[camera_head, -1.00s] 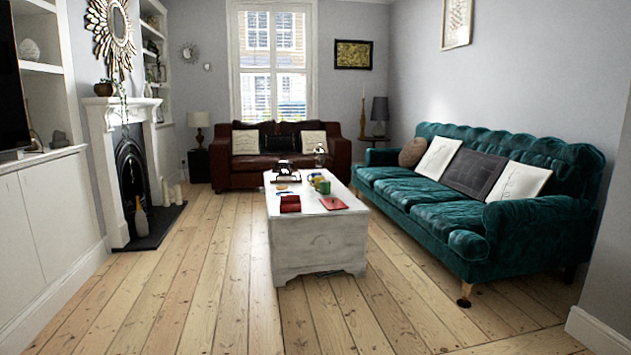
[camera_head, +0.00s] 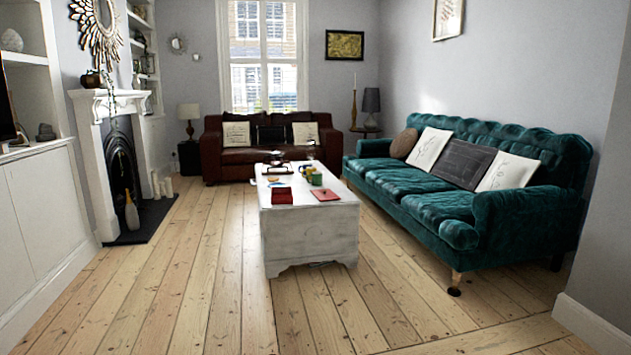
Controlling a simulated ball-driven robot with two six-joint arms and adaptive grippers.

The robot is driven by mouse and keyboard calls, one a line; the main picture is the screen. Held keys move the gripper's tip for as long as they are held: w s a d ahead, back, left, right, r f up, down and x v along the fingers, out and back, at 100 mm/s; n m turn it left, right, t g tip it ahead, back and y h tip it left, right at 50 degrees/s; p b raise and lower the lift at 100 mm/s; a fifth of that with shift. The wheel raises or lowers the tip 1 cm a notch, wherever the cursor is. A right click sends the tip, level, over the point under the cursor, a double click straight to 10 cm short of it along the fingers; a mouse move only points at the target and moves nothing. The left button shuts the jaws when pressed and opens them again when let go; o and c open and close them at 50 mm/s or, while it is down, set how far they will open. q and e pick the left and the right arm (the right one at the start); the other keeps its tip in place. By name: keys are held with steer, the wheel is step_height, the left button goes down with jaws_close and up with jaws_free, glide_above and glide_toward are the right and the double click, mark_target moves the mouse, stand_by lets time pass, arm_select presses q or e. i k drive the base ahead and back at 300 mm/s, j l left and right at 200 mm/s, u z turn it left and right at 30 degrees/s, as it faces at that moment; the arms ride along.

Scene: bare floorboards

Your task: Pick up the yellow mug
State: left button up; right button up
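A small yellow mug (camera_head: 304,170) stands on the white chest table (camera_head: 311,236) in the middle of the room. A green mug (camera_head: 316,179) stands close in front of it and to its right, and hides part of it. The yellow mug is small in the picture, so its handle cannot be made out clearly. Neither of my grippers shows in the head view.
A red box (camera_head: 281,196) and a red book (camera_head: 325,194) lie on the table's near end. A teal sofa (camera_head: 440,208) stands right of the table, a fireplace (camera_head: 121,178) left. A brown sofa (camera_head: 263,150) is behind. The floorboards in front are clear.

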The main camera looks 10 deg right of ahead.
mark_target(309, 170)
steer(key=i+u, duration=0.35)
steer(key=i, duration=3.9)
steer(key=i+j+z, duration=0.25)
steer(key=i, duration=0.35)
steer(key=i+j+z, duration=0.25)
steer(key=i, duration=0.3)
steer(key=i+j+z, duration=0.25)
steer(key=i, duration=0.3)
